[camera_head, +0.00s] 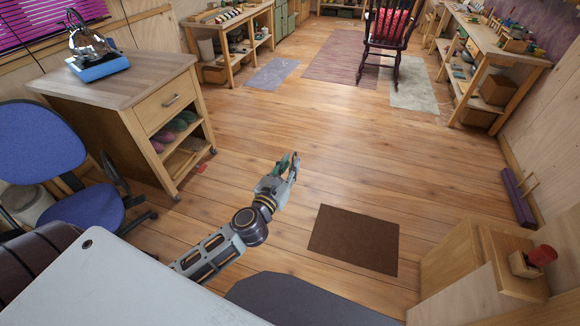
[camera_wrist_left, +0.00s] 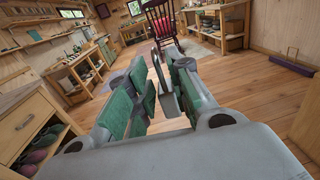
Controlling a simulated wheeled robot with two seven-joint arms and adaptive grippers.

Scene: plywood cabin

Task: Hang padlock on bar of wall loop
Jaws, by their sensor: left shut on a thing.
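My left gripper (camera_head: 288,168) is held out over the open floor, in the middle of the head view. In the left wrist view its green-padded fingers (camera_wrist_left: 158,95) are closed around a small grey metal piece (camera_wrist_left: 167,98), which I take to be the padlock. Nothing else touches the gripper. My right gripper is not in view.
A wooden cabinet (camera_head: 110,82) with a kettle stands at left, beside a blue office chair (camera_head: 38,140). A brown mat (camera_head: 354,240) lies right of the gripper. A wooden unit with a red piece (camera_head: 542,256) stands at lower right. A workbench (camera_head: 490,50) lines the right wall. The middle floor is clear.

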